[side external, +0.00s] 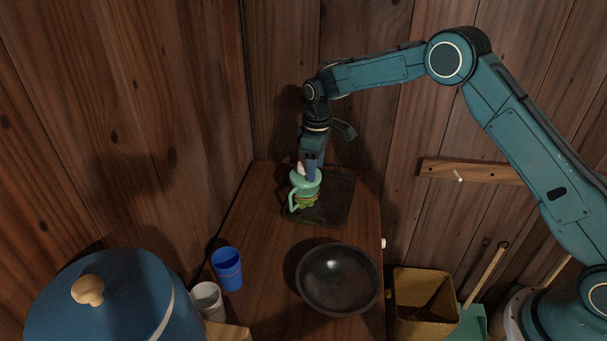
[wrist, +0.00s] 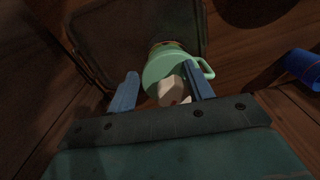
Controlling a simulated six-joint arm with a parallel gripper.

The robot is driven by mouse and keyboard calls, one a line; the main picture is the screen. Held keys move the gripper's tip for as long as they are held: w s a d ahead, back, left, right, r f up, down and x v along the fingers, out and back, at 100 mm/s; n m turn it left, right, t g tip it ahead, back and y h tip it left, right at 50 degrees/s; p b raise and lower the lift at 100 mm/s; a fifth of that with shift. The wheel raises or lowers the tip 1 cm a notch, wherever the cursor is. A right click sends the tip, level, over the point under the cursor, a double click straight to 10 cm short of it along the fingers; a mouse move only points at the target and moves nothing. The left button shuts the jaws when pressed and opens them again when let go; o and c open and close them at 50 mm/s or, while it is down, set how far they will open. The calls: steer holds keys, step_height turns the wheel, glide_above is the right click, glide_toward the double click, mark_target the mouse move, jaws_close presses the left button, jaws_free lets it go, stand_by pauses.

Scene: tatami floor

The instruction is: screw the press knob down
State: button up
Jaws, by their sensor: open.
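The press is a pale green vessel (side external: 306,181) with a side handle, standing on a dark square tray (side external: 339,200). Something green and brown shows in its lower part. Its green top also shows in the wrist view (wrist: 163,66). The pale knob (wrist: 173,92) sits on top, with a small red mark; in the side view only a pale bit (side external: 301,168) shows beside a finger. My gripper (wrist: 163,88) is open and points down over the press. Its two blue fingers stand on either side of the knob. The right finger is close to the knob; a wider gap shows at the left.
A black bowl (side external: 338,279) and a blue cup (side external: 227,269) stand nearer on the wooden table (side external: 262,240). A white cup (side external: 207,300) and a large blue lidded pot (side external: 98,303) are at the lower left. Wooden walls stand close behind the press.

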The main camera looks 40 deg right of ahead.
step_height(320, 180, up, 8)
steer(key=shift+s, duration=0.15)
stand_by(1.0)
steer(key=shift+a+n, duration=0.1)
steer(key=shift+n, duration=0.3)
stand_by(0.7)
steer(key=n, duration=0.4)
steer(key=shift+w+a+r, duration=0.15)
steer(key=shift+w+a, duration=0.05)
steer(key=shift+w, duration=0.05)
steer(key=n, duration=0.5)
steer(key=shift+w+a+r+n, duration=0.2)
steer(key=shift+n, duration=0.1)
steer(key=n, duration=0.4)
steer(key=shift+w+a+r, duration=0.1)
steer(key=shift+w+a, duration=0.05)
steer(key=n, duration=0.5)
steer(key=shift+w+a+r+n, duration=0.2)
steer(key=shift+a+n, duration=0.05)
steer(key=shift+n, duration=0.15)
steer(key=shift+f, duration=0.1)
